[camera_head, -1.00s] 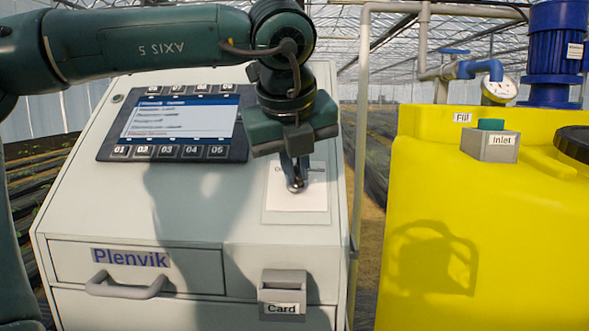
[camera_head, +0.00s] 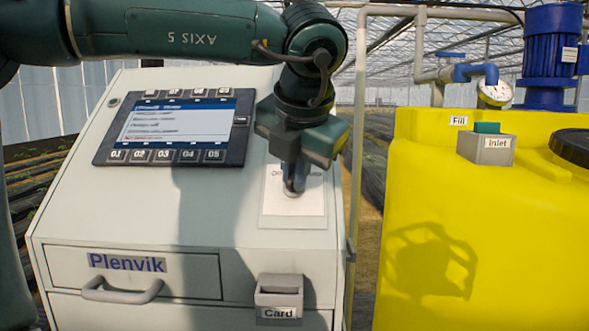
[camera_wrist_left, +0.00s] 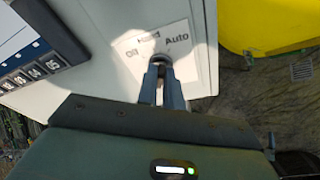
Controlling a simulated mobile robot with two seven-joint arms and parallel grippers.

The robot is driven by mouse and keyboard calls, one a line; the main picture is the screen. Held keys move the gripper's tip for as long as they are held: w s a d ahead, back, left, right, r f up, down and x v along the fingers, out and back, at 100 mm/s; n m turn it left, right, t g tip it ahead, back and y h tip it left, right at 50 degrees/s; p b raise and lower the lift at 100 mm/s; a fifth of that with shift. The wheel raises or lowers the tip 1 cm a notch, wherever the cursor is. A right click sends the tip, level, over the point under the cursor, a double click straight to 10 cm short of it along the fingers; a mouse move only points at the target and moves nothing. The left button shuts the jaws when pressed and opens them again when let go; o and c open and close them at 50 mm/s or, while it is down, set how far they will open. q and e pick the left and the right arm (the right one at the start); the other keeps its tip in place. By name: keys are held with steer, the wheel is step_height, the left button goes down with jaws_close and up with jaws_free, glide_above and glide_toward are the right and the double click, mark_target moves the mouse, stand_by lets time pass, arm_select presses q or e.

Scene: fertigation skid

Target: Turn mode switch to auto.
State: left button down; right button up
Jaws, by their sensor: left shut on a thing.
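The mode switch (camera_head: 293,192) is a small grey knob on a white label plate (camera_head: 307,207) at the right of the cabinet's sloped face. In the left wrist view the plate (camera_wrist_left: 142,44) reads "Auto" on the right and "Off" on the left, with a partly legible word between them. My left gripper (camera_head: 294,183) is shut on the switch, fingers pointing down at the plate. In the left wrist view the fingers meet at the knob (camera_wrist_left: 159,57) and cover much of it, so I cannot tell which way it points. My right gripper is not in view.
A screen panel (camera_head: 180,128) with numbered keys sits left of the plate. Below are a drawer handle (camera_head: 122,291) and a grey card holder (camera_head: 279,298). A yellow tank (camera_head: 440,200) with an inlet box (camera_head: 486,148) stands right, across a narrow gap.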

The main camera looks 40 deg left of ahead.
arm_select(q)
steer(key=shift+m, duration=1.1)
steer(key=shift+f+y, duration=0.1)
steer(key=shift+y, duration=0.2)
steer(key=c, duration=1.5)
jaws_free()
steer(key=shift+c, duration=0.2)
steer(key=p+v, duration=0.2)
steer(key=v, duration=1.1)
